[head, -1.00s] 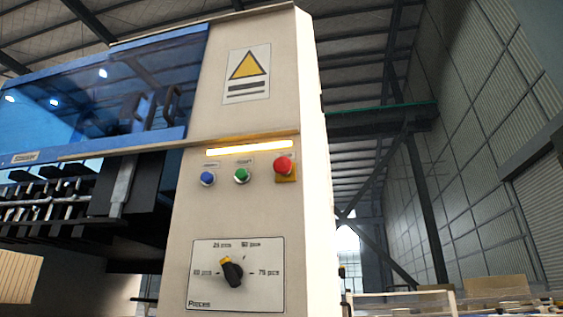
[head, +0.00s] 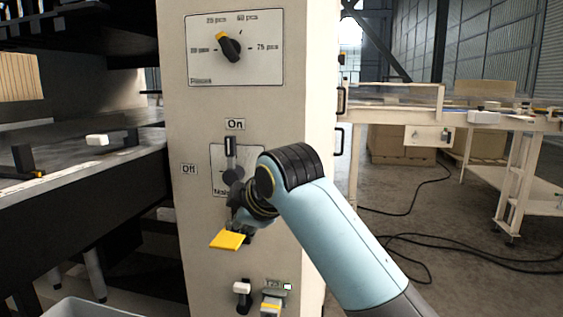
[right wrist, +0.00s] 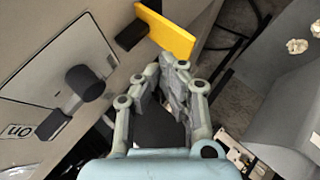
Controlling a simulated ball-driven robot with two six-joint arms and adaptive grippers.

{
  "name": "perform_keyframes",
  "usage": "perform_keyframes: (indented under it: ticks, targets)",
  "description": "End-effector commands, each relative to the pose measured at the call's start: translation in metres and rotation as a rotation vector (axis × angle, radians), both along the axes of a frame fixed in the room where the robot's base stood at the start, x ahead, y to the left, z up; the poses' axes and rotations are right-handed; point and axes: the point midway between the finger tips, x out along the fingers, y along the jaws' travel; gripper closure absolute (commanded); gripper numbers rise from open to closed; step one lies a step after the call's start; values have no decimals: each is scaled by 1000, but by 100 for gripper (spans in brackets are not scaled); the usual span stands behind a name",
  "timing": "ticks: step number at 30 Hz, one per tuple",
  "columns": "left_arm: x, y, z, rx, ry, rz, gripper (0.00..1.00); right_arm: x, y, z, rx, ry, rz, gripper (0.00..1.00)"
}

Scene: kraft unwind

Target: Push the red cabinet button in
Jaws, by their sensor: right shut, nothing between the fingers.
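The red button is in neither view now. The beige cabinet (head: 310,140) that carries it fills the middle of the head view, showing its lower front. My right arm comes in from the lower right, and my right gripper (head: 247,221), partly hidden by its own wrist, is in front of the main switch panel. In the right wrist view my right gripper (right wrist: 176,68) is shut and empty, its tips just below a yellow flap (right wrist: 165,32). I cannot tell whether they touch. My left gripper is out of view.
Beside the gripper are the On/Off switch lever (head: 230,155) and the yellow flap (head: 227,240). Above is the dial plate (head: 265,70); below, small switches (head: 242,296). A white table (head: 400,115) stands at the right, with cables (head: 400,208) on the floor.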

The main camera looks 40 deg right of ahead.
Motion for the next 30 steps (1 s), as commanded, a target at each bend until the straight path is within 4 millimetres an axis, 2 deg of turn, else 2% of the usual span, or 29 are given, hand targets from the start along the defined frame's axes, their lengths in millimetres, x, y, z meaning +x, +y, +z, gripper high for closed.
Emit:
perform_keyframes:
  ticks: [1,4,8,9,13,15,18,21,24,27,30]
  targets:
    - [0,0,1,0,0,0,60,12,1,36,-43,-54,35,100]
    - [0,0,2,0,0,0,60,27,3,105,-156,-148,107,100]
    - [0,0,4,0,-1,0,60,33,6,197,-320,-273,188,100]
    - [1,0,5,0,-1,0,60,32,7,226,-373,-312,208,100]
    - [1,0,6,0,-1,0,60,18,9,316,-561,-434,262,100]
    - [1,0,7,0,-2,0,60,4,10,363,-669,-498,280,100]
    - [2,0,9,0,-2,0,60,-21,10,423,-822,-579,290,100]
    - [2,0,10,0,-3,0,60,-48,11,469,-958,-642,288,100]
    - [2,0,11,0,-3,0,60,-70,12,500,-1063,-684,280,100]
    - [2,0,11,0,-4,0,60,-85,12,518,-1132,-707,272,100]
    - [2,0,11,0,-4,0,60,-92,12,525,-1165,-716,268,100]
